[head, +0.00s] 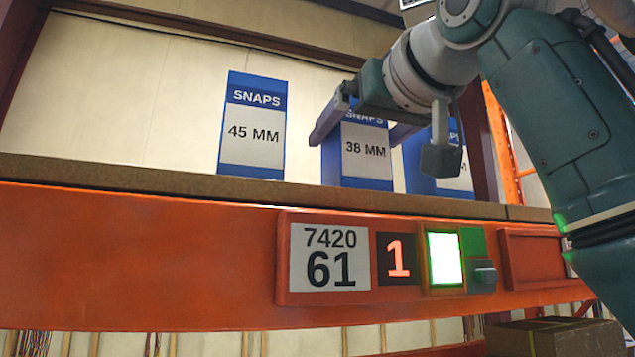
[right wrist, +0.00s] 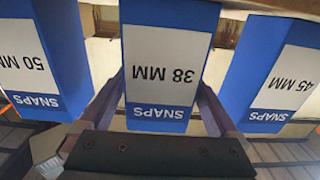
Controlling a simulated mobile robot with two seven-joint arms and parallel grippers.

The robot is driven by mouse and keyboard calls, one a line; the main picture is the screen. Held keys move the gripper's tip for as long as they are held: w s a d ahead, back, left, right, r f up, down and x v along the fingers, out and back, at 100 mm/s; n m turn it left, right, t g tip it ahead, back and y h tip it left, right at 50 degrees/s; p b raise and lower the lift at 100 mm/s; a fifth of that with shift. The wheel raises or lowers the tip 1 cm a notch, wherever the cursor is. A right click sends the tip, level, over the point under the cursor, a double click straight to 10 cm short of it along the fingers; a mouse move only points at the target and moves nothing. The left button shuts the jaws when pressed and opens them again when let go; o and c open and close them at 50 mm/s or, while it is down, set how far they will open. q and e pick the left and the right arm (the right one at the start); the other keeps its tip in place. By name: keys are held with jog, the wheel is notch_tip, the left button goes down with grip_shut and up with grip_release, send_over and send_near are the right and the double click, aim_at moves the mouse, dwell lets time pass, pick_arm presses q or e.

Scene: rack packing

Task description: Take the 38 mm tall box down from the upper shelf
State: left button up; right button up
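The blue 38 MM SNAPS box (head: 358,168) stands upright on the upper shelf (head: 120,178), between two similar boxes. In the right wrist view the 38 MM box (right wrist: 168,62) appears upside down in the middle. My right gripper (head: 357,137) reaches in from the right and covers part of the box's top. Its fingers (right wrist: 162,88) lie on either side of the box, with a small gap visible at each side, so it looks open and not clamped. My left gripper is in neither view.
The 45 MM box (head: 252,135) stands left of it with a clear gap. The 50 MM box (right wrist: 38,62) stands on its other side, close to my right finger. An orange beam (head: 140,255) with a 7420 61 label (head: 330,257) and lit panel runs below. A cardboard box (head: 555,338) sits lower right.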

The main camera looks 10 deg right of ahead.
jog(key=c, duration=1.4)
jog(key=shift+d, duration=0.1)
